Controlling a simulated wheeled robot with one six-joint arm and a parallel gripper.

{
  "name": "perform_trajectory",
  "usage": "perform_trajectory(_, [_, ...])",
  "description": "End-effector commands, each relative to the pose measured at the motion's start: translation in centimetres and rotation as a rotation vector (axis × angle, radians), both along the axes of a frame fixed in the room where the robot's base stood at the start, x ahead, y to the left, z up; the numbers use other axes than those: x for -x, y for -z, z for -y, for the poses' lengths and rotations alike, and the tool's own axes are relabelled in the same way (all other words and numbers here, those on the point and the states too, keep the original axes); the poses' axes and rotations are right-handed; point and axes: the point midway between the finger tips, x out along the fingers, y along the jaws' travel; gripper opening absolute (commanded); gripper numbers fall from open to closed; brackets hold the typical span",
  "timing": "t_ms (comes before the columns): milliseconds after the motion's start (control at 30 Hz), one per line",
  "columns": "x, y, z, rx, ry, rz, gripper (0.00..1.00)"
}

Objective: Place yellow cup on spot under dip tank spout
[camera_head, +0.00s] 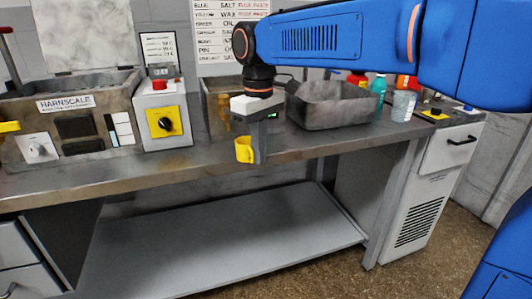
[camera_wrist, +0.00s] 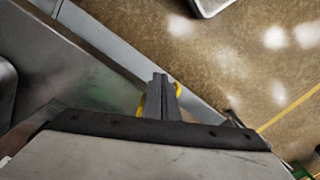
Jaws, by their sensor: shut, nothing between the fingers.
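The yellow cup (camera_head: 243,150) is right at the fingertips of my gripper (camera_head: 260,149), above the front part of the metal bench. My gripper points down and its fingers are closed together. The cup is on the left of the fingers in the head view. In the wrist view the closed fingers (camera_wrist: 160,98) hide most of the yellow cup (camera_wrist: 178,89), which shows at both sides of them. The frames do not show whether cup and fingers touch. A metal tank marked HARNSCALE (camera_head: 65,118) stands at the bench's left.
A control box (camera_head: 162,118) with a red button and a yellow knob plate stands right of the HARNSCALE tank. Behind my gripper is an open metal tank (camera_head: 222,92). A grey tray (camera_head: 338,113) and bottles (camera_head: 378,86) are to the right. The bench front (camera_head: 150,166) is clear.

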Motion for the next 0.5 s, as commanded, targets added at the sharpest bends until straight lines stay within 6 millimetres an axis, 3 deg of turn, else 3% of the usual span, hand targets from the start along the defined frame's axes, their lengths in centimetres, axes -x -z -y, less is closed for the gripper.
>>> perform_trajectory(500, [-0.54, 0.00, -0.54, 0.000, 0.000, 0.000, 0.00])
